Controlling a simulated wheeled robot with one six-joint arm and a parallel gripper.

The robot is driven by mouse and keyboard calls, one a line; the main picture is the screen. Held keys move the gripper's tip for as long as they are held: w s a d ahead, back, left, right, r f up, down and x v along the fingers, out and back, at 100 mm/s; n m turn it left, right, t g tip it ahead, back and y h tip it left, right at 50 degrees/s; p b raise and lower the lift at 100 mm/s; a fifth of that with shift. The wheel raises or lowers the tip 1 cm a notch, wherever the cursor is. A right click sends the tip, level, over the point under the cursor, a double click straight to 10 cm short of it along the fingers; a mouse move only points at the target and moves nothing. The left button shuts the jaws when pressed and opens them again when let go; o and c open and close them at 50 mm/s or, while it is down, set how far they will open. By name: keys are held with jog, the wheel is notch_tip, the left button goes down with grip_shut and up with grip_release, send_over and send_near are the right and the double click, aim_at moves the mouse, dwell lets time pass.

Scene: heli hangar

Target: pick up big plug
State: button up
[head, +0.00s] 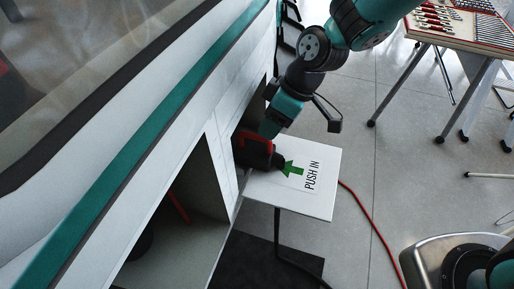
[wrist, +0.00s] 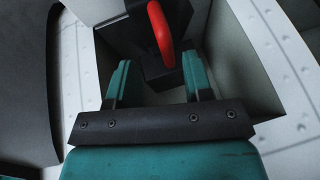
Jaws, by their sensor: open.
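The big plug is a dark block (head: 262,158) with a red handle (head: 256,139). In the head view it sits at the opening in the white panelled wall, at the inner end of a white board. In the wrist view its dark body (wrist: 178,70) and red handle (wrist: 160,34) show ahead of my gripper (wrist: 158,78). My gripper's two teal fingers are apart with nothing clearly held between them. In the head view my gripper (head: 268,133) is just above the plug; its fingertips are hard to make out. I cannot tell whether they touch it.
The white board (head: 322,200) bears a green arrow and "PUSH IN". The white wall (head: 226,150) with a teal stripe runs along the left. A red cable (head: 372,222) lies on the floor. A table with small items (head: 462,22) stands at upper right. Grey floor between is open.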

aim_at(259, 137)
jog(key=x, duration=0.2)
jog(key=p+x, duration=0.1)
jog(key=x, duration=0.2)
jog(key=shift+s+a+r, duration=0.15)
jog(key=shift+s+a, duration=0.05)
jog(key=shift+a, duration=0.15)
grip_shut()
